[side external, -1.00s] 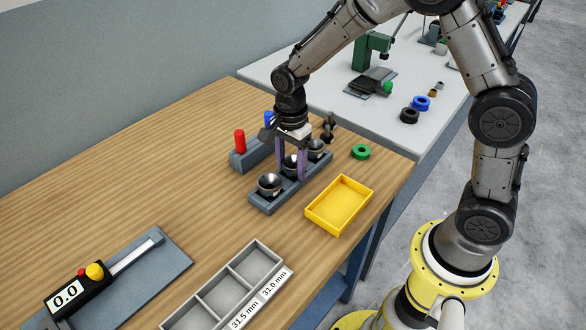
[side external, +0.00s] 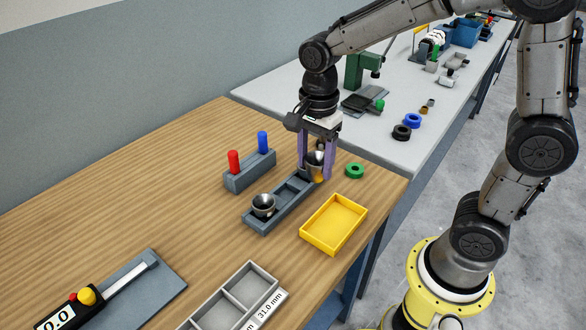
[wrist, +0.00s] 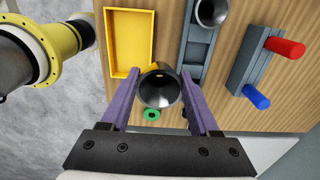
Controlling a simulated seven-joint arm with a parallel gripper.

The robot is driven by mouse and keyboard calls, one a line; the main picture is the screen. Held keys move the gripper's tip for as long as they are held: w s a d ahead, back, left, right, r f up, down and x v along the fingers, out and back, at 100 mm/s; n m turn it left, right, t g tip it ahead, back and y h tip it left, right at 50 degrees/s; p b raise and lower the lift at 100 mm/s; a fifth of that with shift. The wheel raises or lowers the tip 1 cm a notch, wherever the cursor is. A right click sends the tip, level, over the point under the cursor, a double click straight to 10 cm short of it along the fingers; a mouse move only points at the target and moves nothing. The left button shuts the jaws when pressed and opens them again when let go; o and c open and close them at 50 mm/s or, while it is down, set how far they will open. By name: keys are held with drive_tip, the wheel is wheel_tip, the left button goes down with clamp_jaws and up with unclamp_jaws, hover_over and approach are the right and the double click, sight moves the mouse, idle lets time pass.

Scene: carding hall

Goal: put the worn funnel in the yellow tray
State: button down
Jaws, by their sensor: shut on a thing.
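My gripper (side external: 316,172) points down and is shut on a dark metal funnel (side external: 315,160), held over the far end of the grey rack. In the wrist view the held funnel (wrist: 159,92) sits mouth-up between the purple fingers (wrist: 157,100). Whether it is worn I cannot tell. The yellow tray (side external: 306,240) stands beside the rack, to the right and nearer; it looks empty, and the wrist view shows it too (wrist: 108,40). Another funnel (side external: 263,204) stands in the rack's near end. The rack's far end is partly hidden by my gripper and the held funnel.
The grey rack (side external: 283,205) has an empty middle slot. A block with red and blue pegs (side external: 250,172) stands left of it. A green ring (side external: 355,164) lies right of my gripper. A grey sorting box (side external: 250,293) and a gauge (side external: 87,296) are nearer.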

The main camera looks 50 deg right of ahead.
drive_tip(key=s+r, duration=0.5)
drive_tip(key=s, duration=0.1)
drive_tip(key=shift+s+d+r, duration=0.2)
drive_tip(key=shift+s+d, duration=0.05)
drive_tip(key=shift+d, duration=0.1)
idle(0.5)
drive_tip(key=s+f+n, duration=0.3)
drive_tip(key=s+n, duration=0.6)
drive_tip(key=s, duration=0.5)
drive_tip(key=w+f, duration=0.3)
drive_tip(key=w, duration=0.1)
drive_tip(key=w+f, duration=0.3)
drive_tip(key=w, duration=0.2)
drive_tip(key=w+a+f, duration=0.1)
drive_tip(key=w+f, duration=0.2)
drive_tip(key=w, duration=0.1)
drive_tip(key=shift+w+a+f, duration=0.1)
drive_tip(key=shift+w+f, duration=0.05)
drive_tip(key=shift+w, duration=0.05)
drive_tip(key=shift+w+f, duration=0.15)
drive_tip(key=shift+f, duration=0.75)
drive_tip(key=shift+w+f, duration=0.1)
drive_tip(key=shift+f, duration=0.8)
